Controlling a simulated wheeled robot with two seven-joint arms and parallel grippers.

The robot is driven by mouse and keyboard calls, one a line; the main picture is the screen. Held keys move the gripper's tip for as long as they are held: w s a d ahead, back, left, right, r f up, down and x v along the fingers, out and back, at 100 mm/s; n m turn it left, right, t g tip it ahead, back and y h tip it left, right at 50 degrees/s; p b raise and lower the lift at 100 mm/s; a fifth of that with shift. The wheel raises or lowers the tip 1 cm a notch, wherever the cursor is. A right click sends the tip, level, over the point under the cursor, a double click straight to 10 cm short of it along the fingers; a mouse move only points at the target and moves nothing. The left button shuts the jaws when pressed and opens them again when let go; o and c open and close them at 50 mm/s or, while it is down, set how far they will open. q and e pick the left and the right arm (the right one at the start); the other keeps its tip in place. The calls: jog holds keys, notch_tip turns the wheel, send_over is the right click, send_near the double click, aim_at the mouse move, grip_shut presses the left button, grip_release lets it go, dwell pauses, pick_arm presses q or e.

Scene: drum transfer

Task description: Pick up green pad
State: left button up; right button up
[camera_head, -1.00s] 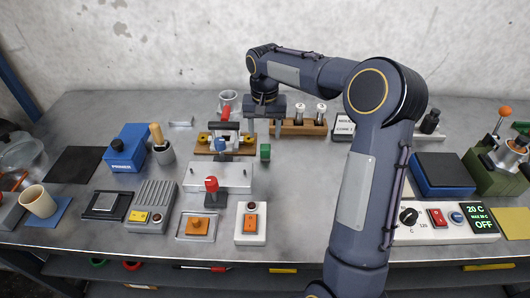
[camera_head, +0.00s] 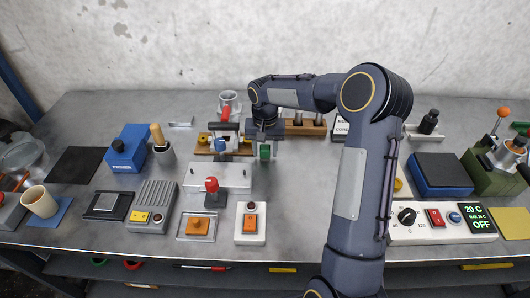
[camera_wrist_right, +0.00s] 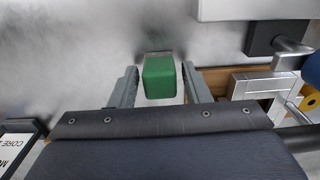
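The green pad (camera_head: 265,152) is a small green block on the grey table, just right of the metal fixture. In the right wrist view the green pad (camera_wrist_right: 160,78) sits between the fingertips, with a narrow gap on each side. My right gripper (camera_head: 265,148) points down over it from behind, a finger on either side. The right gripper (camera_wrist_right: 160,82) is open in the wrist view, and the fingers do not look closed on the pad. My left gripper is not in view.
A wooden rack (camera_head: 305,127) is close behind right. Bare table lies to the pad's front right.

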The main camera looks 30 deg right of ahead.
aim_at(265, 147)
jog(key=c, duration=0.7)
jog(key=shift+r, duration=0.2)
jog(key=shift+c, duration=0.2)
jog(key=shift+r, duration=0.25)
notch_tip(265, 147, up, 2)
jog(key=shift+r, duration=0.15)
jog(key=s+d+r+b, duration=0.2)
jog(key=s+d+r, duration=0.4)
jog(key=s+r, duration=0.4)
jog(key=shift+s+d, duration=0.3)
jog(key=shift+s, duration=0.9)
